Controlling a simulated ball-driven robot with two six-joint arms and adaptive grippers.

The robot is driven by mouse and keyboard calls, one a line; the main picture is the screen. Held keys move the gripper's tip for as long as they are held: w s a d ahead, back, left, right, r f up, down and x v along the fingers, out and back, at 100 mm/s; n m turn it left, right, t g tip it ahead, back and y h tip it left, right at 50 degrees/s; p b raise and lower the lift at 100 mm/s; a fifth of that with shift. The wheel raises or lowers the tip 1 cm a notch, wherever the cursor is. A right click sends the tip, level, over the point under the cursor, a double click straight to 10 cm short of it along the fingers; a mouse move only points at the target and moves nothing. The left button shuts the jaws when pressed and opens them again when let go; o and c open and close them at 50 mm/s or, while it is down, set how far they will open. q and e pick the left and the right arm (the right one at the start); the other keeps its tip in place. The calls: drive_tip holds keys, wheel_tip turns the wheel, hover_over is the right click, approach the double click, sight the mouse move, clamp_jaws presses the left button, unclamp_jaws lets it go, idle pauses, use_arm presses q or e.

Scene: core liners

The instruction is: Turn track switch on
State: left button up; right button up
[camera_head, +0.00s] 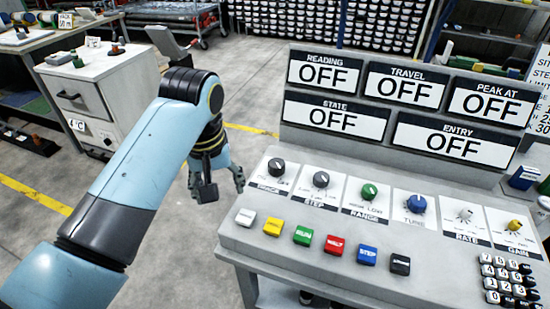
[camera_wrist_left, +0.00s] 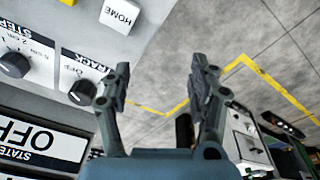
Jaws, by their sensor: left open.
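The track switch is a dark round knob (camera_head: 276,166) at the left end of the console's knob row. In the left wrist view the track knob (camera_wrist_left: 82,92) sits beside its upside-down label, with OFF readable near it. My left gripper (camera_head: 236,178) is just left of the console's left edge, close to the knob. In the left wrist view my left gripper (camera_wrist_left: 160,82) has its two fingers spread, with nothing between them. The knob lies outside the fingers, beside the left one. My right gripper is not in view.
The console (camera_head: 232,238) carries more knobs, a row of coloured buttons, a keypad (camera_head: 508,278) and several OFF displays (camera_head: 320,72) behind the knobs. The step knob (camera_head: 320,179) is right of the track knob. A white drawer cabinet (camera_head: 80,100) stands at left; the floor between is open.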

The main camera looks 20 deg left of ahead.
use_arm(q)
drive_tip(key=shift+n+g, duration=0.4)
drive_tip(key=shift+n, duration=0.3)
drive_tip(key=w+d+r, duration=0.1)
drive_tip(key=w, duration=0.1)
drive_tip(key=w+d, duration=0.1)
drive_tip(key=w, duration=0.1)
drive_tip(key=w+d+r, duration=0.1)
drive_tip(key=w, duration=0.1)
drive_tip(key=shift+w+d+r, duration=0.1)
drive_tip(key=shift+w+r, duration=0.2)
drive_tip(key=n, duration=0.2)
approach(277, 163)
drive_tip(key=shift+g, duration=0.4)
drive_tip(key=f, duration=1)
drive_tip(key=shift+w+a+b, duration=0.2)
drive_tip(key=shift+w+b, duration=0.2)
drive_tip(key=c, duration=1.1)
drive_tip(key=shift+c, duration=0.2)
